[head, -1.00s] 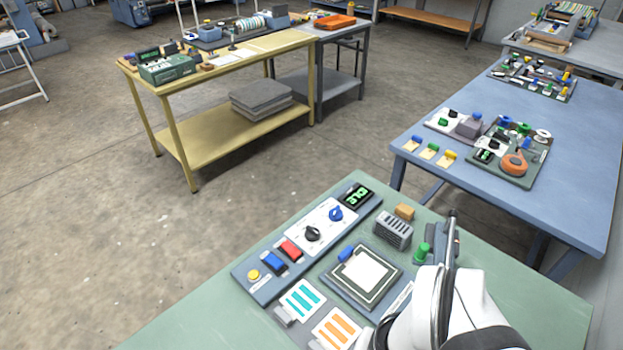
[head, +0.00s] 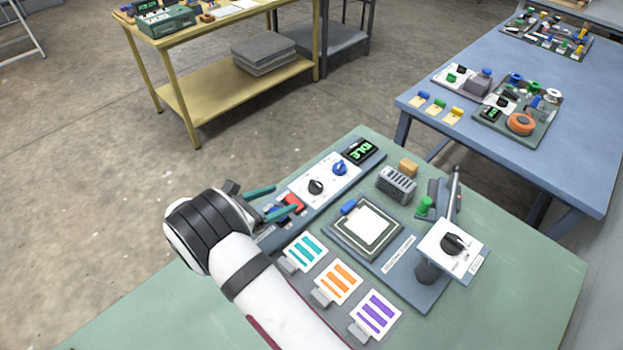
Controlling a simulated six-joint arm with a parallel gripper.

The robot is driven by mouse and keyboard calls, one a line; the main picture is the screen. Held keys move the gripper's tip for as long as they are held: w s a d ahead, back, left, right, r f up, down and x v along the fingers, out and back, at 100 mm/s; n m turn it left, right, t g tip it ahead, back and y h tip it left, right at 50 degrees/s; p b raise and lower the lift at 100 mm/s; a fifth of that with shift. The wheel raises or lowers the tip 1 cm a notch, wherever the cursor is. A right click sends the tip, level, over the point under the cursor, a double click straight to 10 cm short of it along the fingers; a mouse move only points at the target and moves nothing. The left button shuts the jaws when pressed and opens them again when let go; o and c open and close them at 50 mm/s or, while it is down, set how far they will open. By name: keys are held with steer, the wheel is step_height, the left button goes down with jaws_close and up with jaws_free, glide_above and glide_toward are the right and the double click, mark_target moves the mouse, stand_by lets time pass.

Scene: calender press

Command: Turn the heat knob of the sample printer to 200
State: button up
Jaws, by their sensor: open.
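The press unit (head: 408,285) on the green bench has a pale square pad (head: 366,224) and a white box with a black knob (head: 453,243) at its right. Behind it, a long panel (head: 358,184) carries another black knob (head: 316,186), a blue knob (head: 339,167) and a green-lit display (head: 361,152). The labels are too small to read, so I cannot tell which knob is the heat knob.
Cards with teal (head: 305,252), orange (head: 339,282) and purple (head: 376,314) stripes line the unit's front left. A green knob (head: 425,205), an upright lever (head: 455,190), a grey vented block (head: 396,184) and a tan block (head: 408,166) stand behind. The bench's right side is bare.

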mark_target(314, 185)
steer(key=x, duration=1.2)
steer(key=shift+d+f, duration=0.1)
